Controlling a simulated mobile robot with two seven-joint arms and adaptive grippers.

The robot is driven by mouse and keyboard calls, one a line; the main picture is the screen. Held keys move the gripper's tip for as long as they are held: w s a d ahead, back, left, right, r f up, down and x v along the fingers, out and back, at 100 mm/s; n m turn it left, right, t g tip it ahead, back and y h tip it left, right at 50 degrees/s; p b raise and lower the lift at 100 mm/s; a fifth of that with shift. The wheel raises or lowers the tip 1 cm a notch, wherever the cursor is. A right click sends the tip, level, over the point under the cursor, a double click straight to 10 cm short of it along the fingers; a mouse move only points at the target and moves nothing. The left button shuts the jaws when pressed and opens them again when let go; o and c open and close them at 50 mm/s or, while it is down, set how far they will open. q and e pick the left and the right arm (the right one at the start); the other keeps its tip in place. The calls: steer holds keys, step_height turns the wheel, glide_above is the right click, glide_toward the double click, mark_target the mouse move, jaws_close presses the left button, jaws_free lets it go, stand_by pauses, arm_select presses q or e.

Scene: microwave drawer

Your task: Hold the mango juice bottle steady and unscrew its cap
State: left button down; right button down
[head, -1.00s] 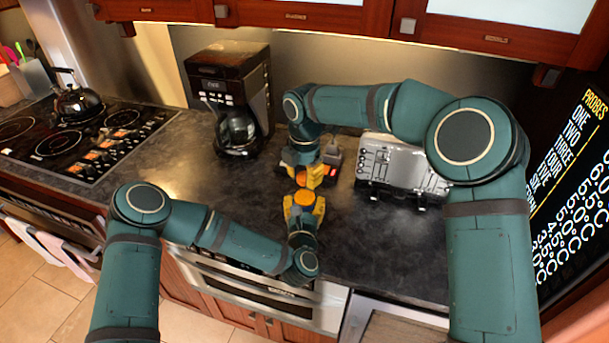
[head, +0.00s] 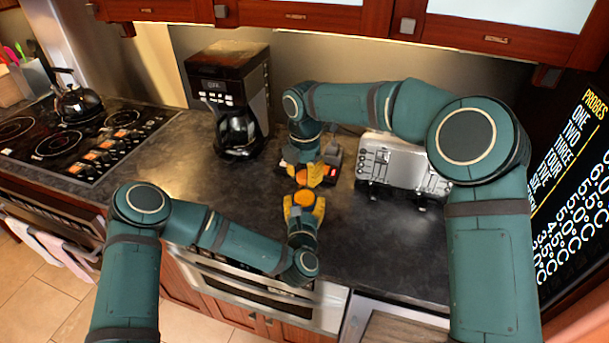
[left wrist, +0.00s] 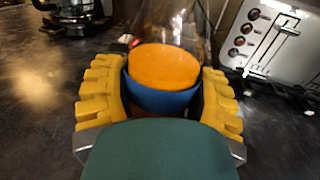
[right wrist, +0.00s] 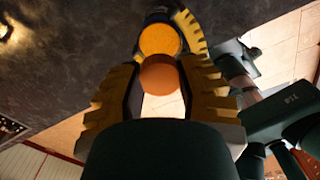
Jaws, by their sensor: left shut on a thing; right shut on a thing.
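The mango juice bottle (left wrist: 160,97) stands between the yellow fingers of my left gripper (left wrist: 160,95). It has a blue band and a round orange surface, with a clear, glassy shape above. My left gripper is also low in the head view (head: 304,210), shut around the bottle. The round orange cap (right wrist: 158,77) is between the fingertips of my right gripper (right wrist: 160,80), with the bottle beyond it. In the head view my right gripper (head: 307,174) is just behind the left, the cap showing between its fingers. I cannot tell whether the cap still touches the bottle.
A coffee maker (head: 232,95) stands at the back of the dark counter. A silver toaster (head: 400,168) stands right of my right gripper. A small dark device (head: 333,157) is partly hidden behind that gripper. The cooktop (head: 82,138) is far left. The counter's middle left is clear.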

mark_target(304, 174)
steer(key=shift+r, duration=0.75)
steer(key=shift+r, duration=0.1)
steer(key=shift+r, duration=1.95)
arm_select(q)
steer(key=shift+c, duration=0.2)
jaws_free()
steer(key=shift+s, duration=0.1)
